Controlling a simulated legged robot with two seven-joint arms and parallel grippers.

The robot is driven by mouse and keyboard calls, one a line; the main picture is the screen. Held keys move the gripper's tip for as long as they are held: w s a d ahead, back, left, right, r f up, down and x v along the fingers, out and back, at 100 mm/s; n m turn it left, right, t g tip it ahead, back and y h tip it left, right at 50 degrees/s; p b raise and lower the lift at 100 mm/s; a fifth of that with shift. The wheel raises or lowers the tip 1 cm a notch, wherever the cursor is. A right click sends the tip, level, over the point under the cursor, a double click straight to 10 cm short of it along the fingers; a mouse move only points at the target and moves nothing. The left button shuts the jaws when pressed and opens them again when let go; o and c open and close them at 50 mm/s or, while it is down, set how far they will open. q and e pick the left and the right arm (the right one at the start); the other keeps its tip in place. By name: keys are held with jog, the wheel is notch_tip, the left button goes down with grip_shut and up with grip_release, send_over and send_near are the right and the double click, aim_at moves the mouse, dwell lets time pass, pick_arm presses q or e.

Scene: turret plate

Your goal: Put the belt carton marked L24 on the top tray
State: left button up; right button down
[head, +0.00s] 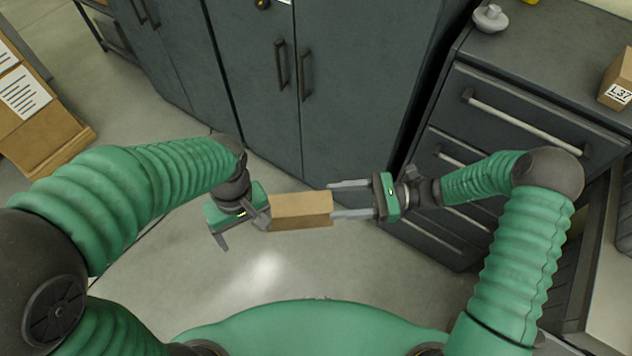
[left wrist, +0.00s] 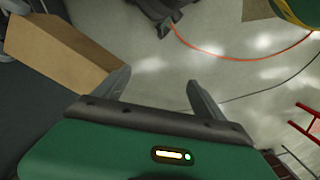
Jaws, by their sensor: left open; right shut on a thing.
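A plain brown carton (head: 300,211) is held in the air at the middle of the head view. No marking shows on its visible faces, so I cannot tell if it is L24. My right gripper (head: 333,200) is shut on its right end. My left gripper (head: 242,230) is open at its left end. In the left wrist view, the carton (left wrist: 62,48) lies beside the left finger of my left gripper (left wrist: 158,85), outside the empty gap between the fingers. I cannot tell if they touch. I cannot make out the top tray.
A carton marked L37 (head: 617,82) stands on the grey drawer cabinet (head: 540,55), with a light grey knobbed object (head: 490,18). A dark double-door cabinet (head: 340,80) stands ahead. Cardboard boxes (head: 35,115) are at the left. An orange cable (left wrist: 230,57) lies on the floor.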

pick_arm(q)
jog(key=d+r+n+g+y, duration=0.1)
jog(key=d+r+n, duration=0.2)
jog(key=d+n, duration=0.15)
notch_tip(320, 180, up, 3)
jog(key=n+t, duration=0.2)
jog(key=n, duration=0.6)
send_over(303, 207)
jog(key=w+d, duration=0.2)
jog(key=shift+s+a+f+m, duration=0.1)
jog(key=shift+s+a+m, duration=0.05)
jog(key=shift+m, duration=0.1)
jog(key=shift+f, duration=0.2)
jog(key=f, duration=0.3)
jog(key=a+f, duration=0.1)
jog(key=f, duration=0.7)
jog(key=shift+a+f, duration=0.15)
jog(key=shift+a, duration=0.25)
pick_arm(e)
jog(key=shift+d, duration=0.2)
pick_arm(q)
jog(key=shift+s, duration=0.1)
jog(key=c, duration=1.7)
pick_arm(e)
jog(key=shift+s, duration=0.15)
pick_arm(q)
grip_shut()
pick_arm(e)
jog(key=shift+c, duration=2.3)
grip_release()
